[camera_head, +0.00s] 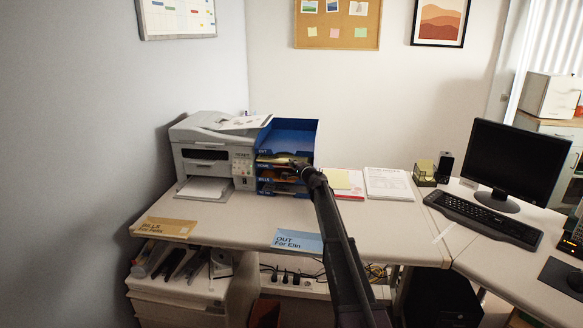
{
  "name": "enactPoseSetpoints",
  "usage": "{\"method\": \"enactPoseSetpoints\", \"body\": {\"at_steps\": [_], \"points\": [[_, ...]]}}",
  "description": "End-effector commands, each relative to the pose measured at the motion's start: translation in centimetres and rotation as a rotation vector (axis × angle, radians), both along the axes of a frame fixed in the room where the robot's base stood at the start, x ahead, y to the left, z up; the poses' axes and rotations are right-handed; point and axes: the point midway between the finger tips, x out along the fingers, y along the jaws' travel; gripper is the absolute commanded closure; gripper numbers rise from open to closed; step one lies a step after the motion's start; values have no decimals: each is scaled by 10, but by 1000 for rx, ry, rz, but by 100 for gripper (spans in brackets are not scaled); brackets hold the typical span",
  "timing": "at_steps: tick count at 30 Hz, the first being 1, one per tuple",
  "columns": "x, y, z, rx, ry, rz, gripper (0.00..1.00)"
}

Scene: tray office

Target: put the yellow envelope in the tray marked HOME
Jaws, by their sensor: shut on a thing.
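A blue stack of letter trays (293,135) stands on the desk beside the printer, with small, hard-to-read labels on its front edges; the second one down seems to read HOME. My gripper (297,166) is at the stack's front, around the middle levels, its fingers small and dark against the trays. It is shut on what seems to be the yellow envelope (276,159), a thin yellowish strip at the tray openings. Most of the envelope is hidden by the trays and my gripper. I cannot tell whether it rests on a tray floor.
A tan envelope marked BILLS (167,227) lies at the desk's front left edge. A blue envelope marked OUT (298,241) lies at the front edge near my arm. The printer (213,150) stands left of the trays; papers (388,184) lie to the right.

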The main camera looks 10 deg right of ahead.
Motion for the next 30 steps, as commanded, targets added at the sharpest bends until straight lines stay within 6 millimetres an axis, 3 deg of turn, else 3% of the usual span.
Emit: {"method": "enactPoseSetpoints", "body": {"at_steps": [17,18,21,22,30], "points": [[9,-5,0,0,0,-1,100],[9,-5,0,0,0,-1,81],[9,-5,0,0,0,-1,51],[9,-5,0,0,0,-1,47],[9,-5,0,0,0,-1,47]]}}
